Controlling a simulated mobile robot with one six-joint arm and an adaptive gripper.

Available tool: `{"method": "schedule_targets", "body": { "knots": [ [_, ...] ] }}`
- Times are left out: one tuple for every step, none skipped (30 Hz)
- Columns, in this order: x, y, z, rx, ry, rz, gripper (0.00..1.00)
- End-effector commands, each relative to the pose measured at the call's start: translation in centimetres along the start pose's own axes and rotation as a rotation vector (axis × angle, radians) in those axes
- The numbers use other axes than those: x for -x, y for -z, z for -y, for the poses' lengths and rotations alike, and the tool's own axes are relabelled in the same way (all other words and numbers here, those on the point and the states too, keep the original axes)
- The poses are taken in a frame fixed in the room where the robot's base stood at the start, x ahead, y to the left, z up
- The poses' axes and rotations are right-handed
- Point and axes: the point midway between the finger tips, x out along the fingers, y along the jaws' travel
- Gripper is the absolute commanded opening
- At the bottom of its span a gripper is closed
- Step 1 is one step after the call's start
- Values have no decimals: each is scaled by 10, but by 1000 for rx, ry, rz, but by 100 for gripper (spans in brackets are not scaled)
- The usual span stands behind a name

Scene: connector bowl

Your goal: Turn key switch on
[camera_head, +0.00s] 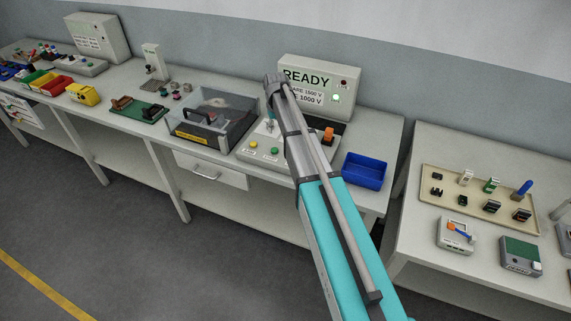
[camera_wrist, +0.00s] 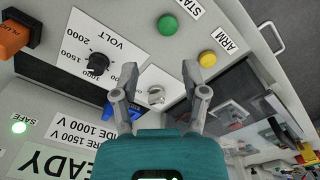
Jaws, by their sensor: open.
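The silver key switch (camera_wrist: 156,95) sits on a white plate on the tester's sloped panel, in the wrist view. My gripper (camera_wrist: 160,70) is open, with its two fingers apart on either side of the key switch in the picture. Nothing is held between them, and I cannot tell how far above the panel they are. The tester (camera_head: 318,83) stands at the back of the bench in the head view and shows READY, with a green lamp (camera_head: 336,98) lit. In the head view my arm hides the key switch.
Beside the key switch are a black VOLT knob (camera_wrist: 98,64), a green button (camera_wrist: 168,25), a yellow button (camera_wrist: 207,58) and an orange connector (camera_wrist: 12,38). A clear-walled box (camera_head: 211,119) stands left of the tester panel, a blue bin (camera_head: 365,172) right.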

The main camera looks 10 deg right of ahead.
Motion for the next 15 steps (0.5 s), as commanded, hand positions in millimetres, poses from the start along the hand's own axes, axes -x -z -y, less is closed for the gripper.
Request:
{"method": "schedule_targets", "body": {
  "knots": [
    [-4, -11, 1, -2, 0, 0, 57],
    [-5, -15, 2, -4, 0, 0, 57],
    [-7, -20, 2, -6, 0, 0, 57],
    [-8, -24, 3, -7, 0, 0, 57],
    [-9, -28, 3, -9, 0, 0, 57],
    [-10, -33, 4, -11, 0, 0, 57],
    [-12, -37, 4, -12, 0, 0, 57],
    [-13, -41, 4, -14, 0, 0, 57],
    [-14, -47, 5, -16, 0, 0, 57],
    [-15, -51, 5, -17, 0, 0, 57],
    [-16, -55, 6, -18, 0, 0, 57],
    [-18, -60, 6, -20, 0, 0, 57],
    [-19, -64, 7, -21, 0, 0, 57],
    [-20, -68, 7, -22, 0, 0, 57],
    [-22, -74, 8, -24, 0, 0, 57]
  ]
}}
